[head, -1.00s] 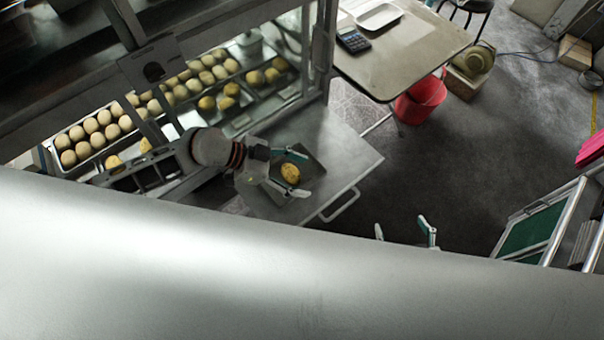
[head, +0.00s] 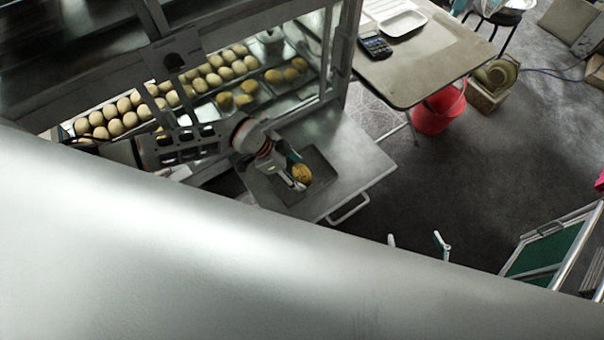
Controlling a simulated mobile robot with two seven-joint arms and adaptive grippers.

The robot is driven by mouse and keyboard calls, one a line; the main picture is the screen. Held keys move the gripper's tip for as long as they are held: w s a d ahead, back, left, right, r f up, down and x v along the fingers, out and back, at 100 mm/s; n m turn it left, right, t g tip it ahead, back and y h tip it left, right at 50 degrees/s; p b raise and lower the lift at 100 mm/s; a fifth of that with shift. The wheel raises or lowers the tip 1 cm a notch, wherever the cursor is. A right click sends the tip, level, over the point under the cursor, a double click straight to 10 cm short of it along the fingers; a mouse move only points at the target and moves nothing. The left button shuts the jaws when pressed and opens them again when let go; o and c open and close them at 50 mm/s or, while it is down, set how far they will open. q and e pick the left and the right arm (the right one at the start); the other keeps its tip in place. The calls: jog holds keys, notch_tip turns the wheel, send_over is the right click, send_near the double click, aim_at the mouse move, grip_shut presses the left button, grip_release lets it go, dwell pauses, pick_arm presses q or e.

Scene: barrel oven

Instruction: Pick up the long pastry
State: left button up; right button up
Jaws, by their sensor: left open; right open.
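A golden-brown pastry (head: 302,173) lies on a dark square tray (head: 322,168) on the metal shelf of the cabinet. My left gripper (head: 297,171) is at the pastry, with one finger on its upper side and one on its lower left side. It is open; I cannot tell whether its fingers touch the pastry. My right gripper (head: 417,242) is open and empty over the floor at the lower middle. Its arm and base are hidden behind a large grey surface in the foreground.
Behind the glass are trays of pale round buns (head: 130,115) and yellow pastries (head: 235,97). The shelf has a handle (head: 348,209). A table (head: 425,60) with a calculator (head: 375,45) and a red bucket (head: 438,110) stand to the right. The floor between is clear.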

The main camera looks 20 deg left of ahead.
pick_arm(q)
jog(key=shift+w+d+f, duration=0.1)
jog(key=shift+d+f, duration=0.1)
jog(key=shift+f, duration=0.1)
jog(key=c, duration=0.9)
jog(key=shift+o, duration=0.2)
jog(key=shift+a+r, duration=0.1)
jog(key=shift+r, duration=0.05)
pick_arm(e)
jog(key=shift+s, duration=0.1)
